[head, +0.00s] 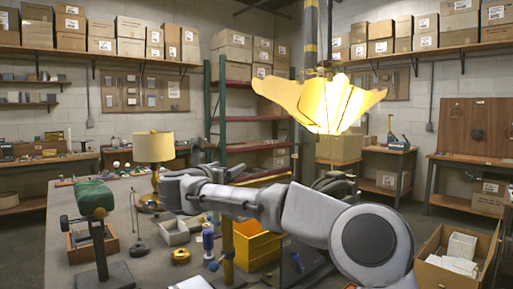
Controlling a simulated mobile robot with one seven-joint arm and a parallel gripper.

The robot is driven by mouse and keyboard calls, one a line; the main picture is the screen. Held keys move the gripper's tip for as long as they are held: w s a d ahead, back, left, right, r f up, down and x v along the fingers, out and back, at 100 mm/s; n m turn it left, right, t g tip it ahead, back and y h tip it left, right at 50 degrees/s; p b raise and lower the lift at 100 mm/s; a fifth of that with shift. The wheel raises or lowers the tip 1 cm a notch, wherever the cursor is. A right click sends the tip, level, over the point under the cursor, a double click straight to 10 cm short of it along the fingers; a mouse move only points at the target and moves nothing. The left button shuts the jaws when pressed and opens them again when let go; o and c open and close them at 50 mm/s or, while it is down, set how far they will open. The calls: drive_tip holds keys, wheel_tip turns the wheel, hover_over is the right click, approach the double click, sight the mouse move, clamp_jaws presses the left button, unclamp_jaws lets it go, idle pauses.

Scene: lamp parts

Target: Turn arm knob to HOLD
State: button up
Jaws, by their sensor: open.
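My arm reaches in from the right across the workbench (125,262). At its far left end my gripper (163,190) is open, in front of and right of the brass lamp base; its fingers are small and hard to make out. A table lamp with a tan shade (154,147) stands upright behind it. A green lamp-like head (94,197) sits on a dark stand at the left front. I cannot make out which part is the arm knob, or any HOLD mark.
A yellow bin (257,245) stands partly behind my arm. A grey tray (174,231) and a small yellow round part (180,255) lie left of it. A large yellow petal-shaped shade (320,98) hangs above. An open carton (455,258) is at the right.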

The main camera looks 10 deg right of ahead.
drive_tip(key=s+d+r+p, duration=0.1)
drive_tip(key=s+d+r, duration=0.3)
drive_tip(key=d+r, duration=0.4)
drive_tip(key=d, duration=0.3)
